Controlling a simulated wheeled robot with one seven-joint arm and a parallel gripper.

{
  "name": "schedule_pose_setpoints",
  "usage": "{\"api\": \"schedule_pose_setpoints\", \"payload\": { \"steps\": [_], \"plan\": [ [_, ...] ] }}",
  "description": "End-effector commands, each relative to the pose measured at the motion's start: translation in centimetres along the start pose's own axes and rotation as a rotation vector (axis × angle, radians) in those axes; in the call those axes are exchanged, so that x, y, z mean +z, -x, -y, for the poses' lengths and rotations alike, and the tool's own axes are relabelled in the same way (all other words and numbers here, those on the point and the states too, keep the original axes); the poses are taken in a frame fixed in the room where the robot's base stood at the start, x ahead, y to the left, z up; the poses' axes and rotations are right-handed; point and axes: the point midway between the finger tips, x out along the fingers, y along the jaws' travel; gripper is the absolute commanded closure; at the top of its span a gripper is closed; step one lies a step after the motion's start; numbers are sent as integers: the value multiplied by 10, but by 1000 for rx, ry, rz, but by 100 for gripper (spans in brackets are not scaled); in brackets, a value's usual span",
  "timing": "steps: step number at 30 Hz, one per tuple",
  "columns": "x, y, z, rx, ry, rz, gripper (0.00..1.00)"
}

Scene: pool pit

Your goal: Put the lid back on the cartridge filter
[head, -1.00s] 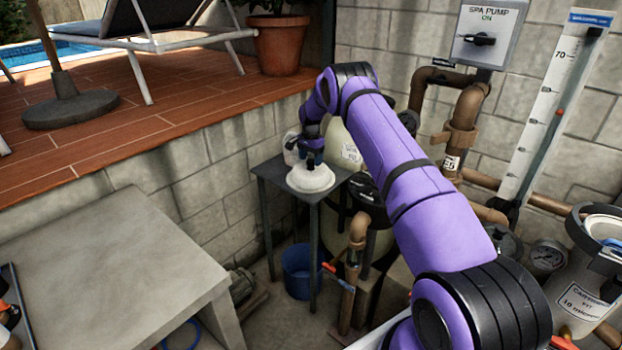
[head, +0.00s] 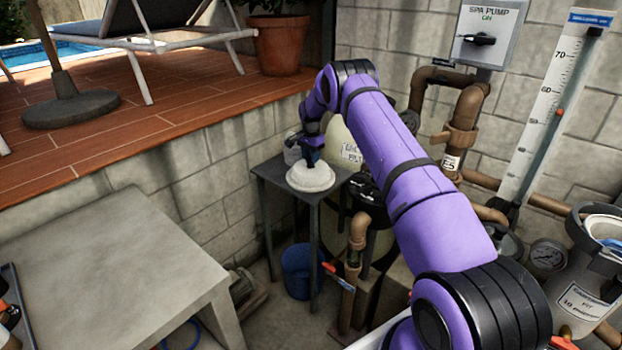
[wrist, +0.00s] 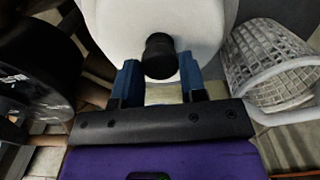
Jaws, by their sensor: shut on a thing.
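The lid (head: 312,180) is a white round dome with a black knob. It is at the top of a small dark side table (head: 268,172) in the head view. In the wrist view the lid (wrist: 160,18) fills the top middle, with its black knob (wrist: 160,57) between my blue fingers. My gripper (head: 311,160) is shut on the lid's knob; it also shows in the wrist view (wrist: 160,78). I cannot tell any gap under the lid. The cartridge filter (head: 582,300) is a labelled grey housing at the far right, open on top, with a white cartridge inside.
A white basket (wrist: 270,65) stands close beside the lid. A pale tank (head: 343,140) is behind the table. A blue bucket (head: 300,272) is below. A concrete bench (head: 110,260) is at left.

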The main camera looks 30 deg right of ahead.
Motion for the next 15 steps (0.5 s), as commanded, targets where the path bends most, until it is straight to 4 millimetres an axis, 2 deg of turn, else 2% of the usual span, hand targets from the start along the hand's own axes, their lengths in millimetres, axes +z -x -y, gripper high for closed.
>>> {"api": "schedule_pose_setpoints", "payload": {
  "steps": [15],
  "plan": [
    [0,27,0,-1,0,-1,84]
  ]
}}
